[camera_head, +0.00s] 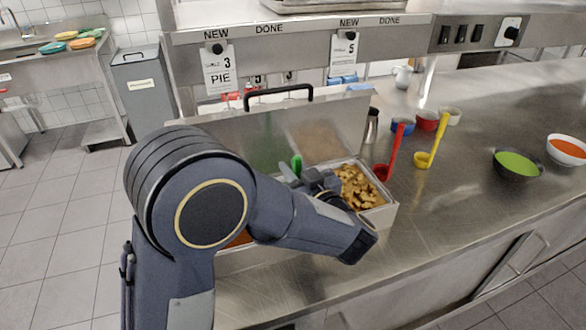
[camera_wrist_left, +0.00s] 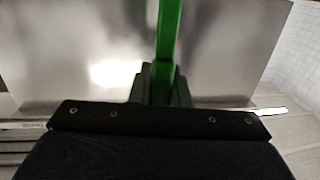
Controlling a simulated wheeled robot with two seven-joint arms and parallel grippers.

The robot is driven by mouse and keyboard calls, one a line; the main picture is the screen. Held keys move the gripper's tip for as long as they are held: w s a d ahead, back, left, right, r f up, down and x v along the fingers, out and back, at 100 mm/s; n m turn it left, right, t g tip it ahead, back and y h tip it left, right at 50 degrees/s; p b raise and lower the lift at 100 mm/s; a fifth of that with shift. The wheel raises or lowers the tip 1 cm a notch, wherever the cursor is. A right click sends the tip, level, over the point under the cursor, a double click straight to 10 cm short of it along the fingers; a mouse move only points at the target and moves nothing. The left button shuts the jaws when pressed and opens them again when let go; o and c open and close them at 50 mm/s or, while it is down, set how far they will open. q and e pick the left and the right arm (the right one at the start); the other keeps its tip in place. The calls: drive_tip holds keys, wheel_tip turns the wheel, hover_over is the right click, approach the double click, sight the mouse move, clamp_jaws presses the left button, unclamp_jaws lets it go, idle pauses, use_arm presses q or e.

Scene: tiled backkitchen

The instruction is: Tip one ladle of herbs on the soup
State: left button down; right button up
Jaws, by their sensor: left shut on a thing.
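My left gripper (camera_head: 296,176) is shut on the upright green ladle handle (camera_head: 296,164). The green handle (camera_wrist_left: 168,50) also stands between the fingers (camera_wrist_left: 166,85) in the left wrist view. The ladle's bowl is hidden behind my arm, so I cannot tell what it holds. No herbs show directly; a green reflection shows on the raised steel panel behind the arm. Green soup (camera_head: 517,160) is in a dark bowl (camera_head: 512,174) at the right. Orange soup (camera_head: 569,147) is in a white bowl (camera_head: 563,157) beyond it. My right gripper is not in view.
A steel container of brown chunks (camera_head: 357,188) is right of my gripper. A red ladle (camera_head: 392,150) and a yellow ladle (camera_head: 432,145) stand on the counter, with small cups (camera_head: 427,121) behind. A steel shaker (camera_head: 372,125) is nearby. The counter before the bowls is clear.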

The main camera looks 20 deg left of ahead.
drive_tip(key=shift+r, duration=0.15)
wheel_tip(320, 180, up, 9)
drive_tip(key=p, duration=0.9)
idle(0.5)
